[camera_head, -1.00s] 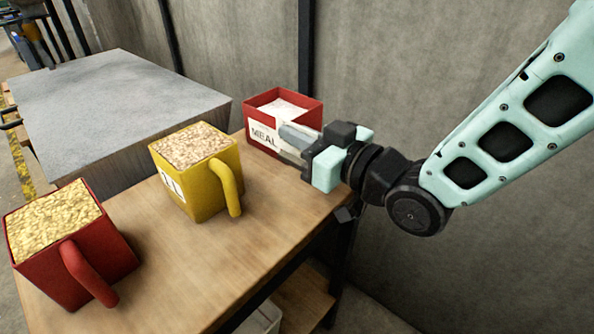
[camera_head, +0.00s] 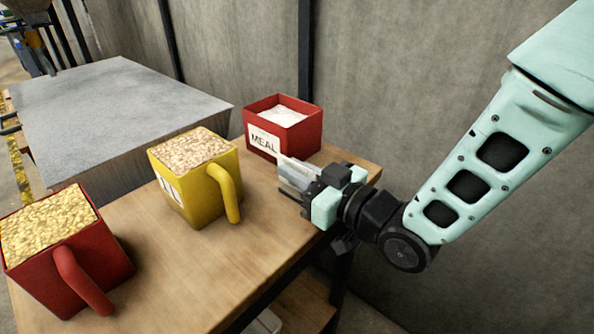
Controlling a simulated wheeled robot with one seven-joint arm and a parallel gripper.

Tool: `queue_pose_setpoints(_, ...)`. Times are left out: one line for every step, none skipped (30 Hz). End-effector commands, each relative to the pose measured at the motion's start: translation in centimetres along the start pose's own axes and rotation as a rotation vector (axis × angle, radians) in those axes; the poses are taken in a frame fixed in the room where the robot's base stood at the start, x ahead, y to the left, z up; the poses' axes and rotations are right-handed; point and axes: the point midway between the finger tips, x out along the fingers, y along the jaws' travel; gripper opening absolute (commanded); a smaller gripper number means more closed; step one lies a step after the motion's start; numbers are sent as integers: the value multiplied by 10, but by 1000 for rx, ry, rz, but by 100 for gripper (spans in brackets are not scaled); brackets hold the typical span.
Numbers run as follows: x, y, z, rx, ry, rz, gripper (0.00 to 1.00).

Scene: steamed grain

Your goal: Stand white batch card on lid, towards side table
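My gripper (camera_head: 287,181) is over the right part of the wooden table, just in front of the red MEAL box and right of the yellow mug. Its pale grey fingers point left. The view is too small to tell whether they are apart or whether a thin pale piece is between them. I cannot make out a separate white batch card or a lid in this view. The grey-topped side table (camera_head: 110,105) stands at the left, beyond the wooden table.
The red MEAL box (camera_head: 308,135) with white contents stands at the back of the wooden table (camera_head: 215,260). A grain-filled yellow mug (camera_head: 200,190) stands at the middle, and a grain-filled red mug (camera_head: 95,255) at the front left. Bare wood lies right of the yellow mug.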

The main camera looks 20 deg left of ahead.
Motion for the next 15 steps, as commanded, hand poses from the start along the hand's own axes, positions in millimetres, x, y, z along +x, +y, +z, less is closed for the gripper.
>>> queue_pose_setpoints(0,0,0,0,0,0,25)
queue_pose_setpoints(0,0,0,0,0,0,25)
queue_pose_setpoints(0,0,0,0,0,0,25)
queue_pose_setpoints(0,0,0,0,0,0,25)
queue_pose_setpoints(0,0,0,0,0,0,25)
queue_pose_setpoints(0,0,0,0,0,0,25)
queue_pose_setpoints(0,0,-1,0,0,0,25)
queue_pose_setpoints(0,0,-1,0,0,0,25)
queue_pose_setpoints(0,0,-1,0,0,0,25)
queue_pose_setpoints(0,0,-1,0,0,0,25)
queue_pose_setpoints(0,0,-1,0,0,0,25)
queue_pose_setpoints(0,0,-1,0,0,0,25)
queue_pose_setpoints(0,0,-1,0,0,0,25)
queue_pose_setpoints(0,0,-1,0,0,0,25)
queue_pose_setpoints(0,0,-1,0,-1,0,25)
